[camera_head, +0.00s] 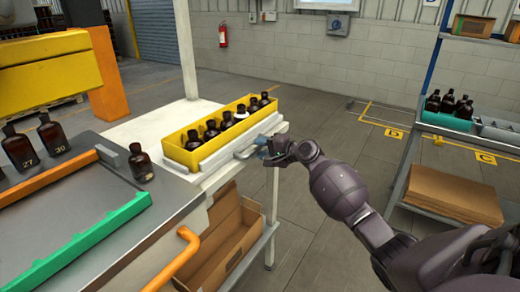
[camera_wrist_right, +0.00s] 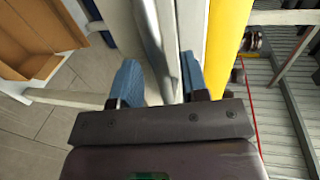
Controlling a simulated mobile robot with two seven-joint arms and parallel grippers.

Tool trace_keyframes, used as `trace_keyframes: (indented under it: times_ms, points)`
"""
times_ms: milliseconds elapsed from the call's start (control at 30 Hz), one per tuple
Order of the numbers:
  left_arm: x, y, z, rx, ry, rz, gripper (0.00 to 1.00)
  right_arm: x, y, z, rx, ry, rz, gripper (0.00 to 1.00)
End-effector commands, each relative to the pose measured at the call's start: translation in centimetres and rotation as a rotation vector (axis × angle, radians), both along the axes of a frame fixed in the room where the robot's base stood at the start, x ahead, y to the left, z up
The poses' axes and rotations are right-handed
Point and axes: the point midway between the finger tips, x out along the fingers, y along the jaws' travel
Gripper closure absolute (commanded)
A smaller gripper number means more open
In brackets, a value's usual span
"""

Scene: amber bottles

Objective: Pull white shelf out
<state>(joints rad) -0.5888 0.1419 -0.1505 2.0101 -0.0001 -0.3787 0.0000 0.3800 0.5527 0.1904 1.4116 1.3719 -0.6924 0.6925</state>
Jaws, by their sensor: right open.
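The white shelf (camera_head: 222,157) is a pale slab under a yellow bin, with a light handle bar (camera_head: 243,154) along its near side. My right gripper (camera_head: 264,150) is at the right end of this bar. In the right wrist view the blue fingers of my right gripper (camera_wrist_right: 159,80) are open, one on each side of the pale bar (camera_wrist_right: 150,35). The white shelf edge (camera_wrist_right: 190,25) runs beside it, next to the yellow bin wall. Whether a finger touches the bar I cannot tell. My left gripper is not in view.
The yellow bin (camera_head: 188,157) holds several amber bottles. An open cardboard box (camera_head: 215,245) sits below the shelf. A lone bottle (camera_head: 140,163) stands on the grey counter to the left. A rack (camera_head: 405,165) stands at the right, with free floor between.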

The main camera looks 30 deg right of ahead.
Motion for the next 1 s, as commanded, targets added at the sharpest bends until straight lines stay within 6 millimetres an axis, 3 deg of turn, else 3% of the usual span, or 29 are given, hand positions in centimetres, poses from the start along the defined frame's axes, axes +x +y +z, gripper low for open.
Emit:
trace_keyframes:
  times_ms: [400,433,700,1000]
  points:
    - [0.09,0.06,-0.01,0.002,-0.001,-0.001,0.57,0.76,0.31,-0.13,-0.002,-0.001,-0.001,0.59]
    - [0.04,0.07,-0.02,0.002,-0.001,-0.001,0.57,0.76,0.31,-0.13,-0.002,-0.001,-0.001,0.60]
    - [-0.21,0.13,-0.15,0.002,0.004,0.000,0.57,0.74,0.31,-0.13,-0.002,-0.001,-0.001,1.00]
    - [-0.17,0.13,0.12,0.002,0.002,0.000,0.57,0.26,0.09,-0.05,-0.002,-0.001,-0.001,1.00]
